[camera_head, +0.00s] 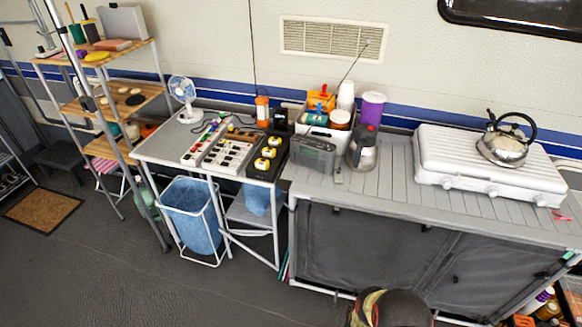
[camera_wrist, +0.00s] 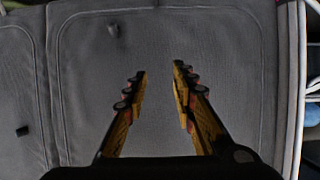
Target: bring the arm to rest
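My gripper (camera_wrist: 160,73) shows in the wrist view with its two yellow-and-black fingers apart and nothing between them. Beyond the fingers is the grey fabric front of the cabinet (camera_wrist: 230,60), and they appear clear of it. In the head view, a dark, rounded part of my arm with yellow and red bits shows at the bottom edge, in front of the same cabinet front (camera_head: 350,245). The fingertips cannot be made out there.
A white stove (camera_head: 440,180) with a kettle (camera_head: 505,145) stands on the slatted counter (camera_head: 385,190). A blue bin (camera_head: 190,215) is under the side table (camera_head: 150,150). A shelf rack (camera_head: 125,100) is at left. The dark floor (camera_head: 110,265) is open at lower left.

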